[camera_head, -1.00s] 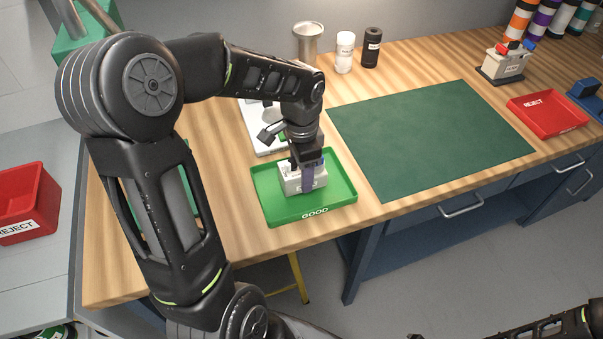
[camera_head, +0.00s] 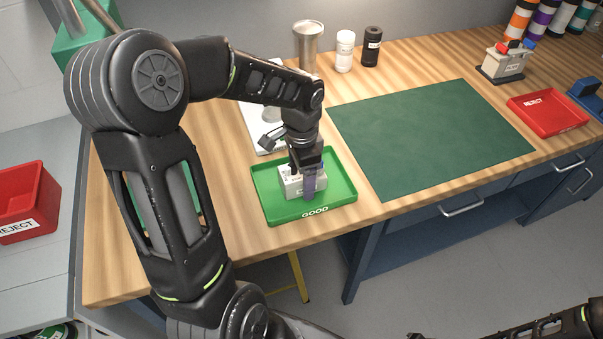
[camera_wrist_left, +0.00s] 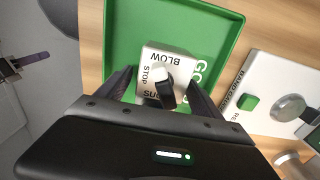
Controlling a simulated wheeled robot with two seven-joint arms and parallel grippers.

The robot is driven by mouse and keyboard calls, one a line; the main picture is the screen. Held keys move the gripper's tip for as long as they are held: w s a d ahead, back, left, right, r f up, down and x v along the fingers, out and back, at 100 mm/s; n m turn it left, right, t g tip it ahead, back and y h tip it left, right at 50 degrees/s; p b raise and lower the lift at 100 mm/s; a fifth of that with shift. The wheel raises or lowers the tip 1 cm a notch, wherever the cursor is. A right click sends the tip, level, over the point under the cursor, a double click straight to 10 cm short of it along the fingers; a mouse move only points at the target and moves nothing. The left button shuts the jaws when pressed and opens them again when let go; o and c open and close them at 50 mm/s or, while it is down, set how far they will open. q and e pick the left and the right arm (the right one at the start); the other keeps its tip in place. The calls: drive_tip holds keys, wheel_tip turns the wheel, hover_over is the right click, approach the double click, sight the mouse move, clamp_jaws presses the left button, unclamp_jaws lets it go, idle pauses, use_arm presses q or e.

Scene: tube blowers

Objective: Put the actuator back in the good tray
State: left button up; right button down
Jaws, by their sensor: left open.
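The actuator (camera_head: 291,184), a small white block marked BLOW and STOP with a dark lever, sits in the green good tray (camera_head: 339,196). It also shows in the left wrist view (camera_wrist_left: 157,62), near the wall of the tray (camera_wrist_left: 228,45). My left gripper (camera_head: 307,176) is open, pointing down at the actuator. In the left wrist view its fingers (camera_wrist_left: 158,90) stand on either side of the block, with gaps visible. The gripper hides part of the block in the head view. A dark part with a purple band at the left wrist view's left edge may be my right gripper (camera_wrist_left: 12,68).
A white board (camera_head: 252,128) with a green button (camera_wrist_left: 248,102) lies behind the good tray. A green mat (camera_head: 430,135) is to the right, clear. A red reject tray (camera_head: 547,113) and another white unit (camera_head: 505,64) stand far right. A metal cup (camera_head: 307,45) and two bottles stand at the back.

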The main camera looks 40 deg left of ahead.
use_arm(q)
drive_tip(key=shift+r, duration=0.1)
wheel_tip(320, 180, up, 12)
drive_tip(key=shift+b, duration=0.35)
idle(0.9)
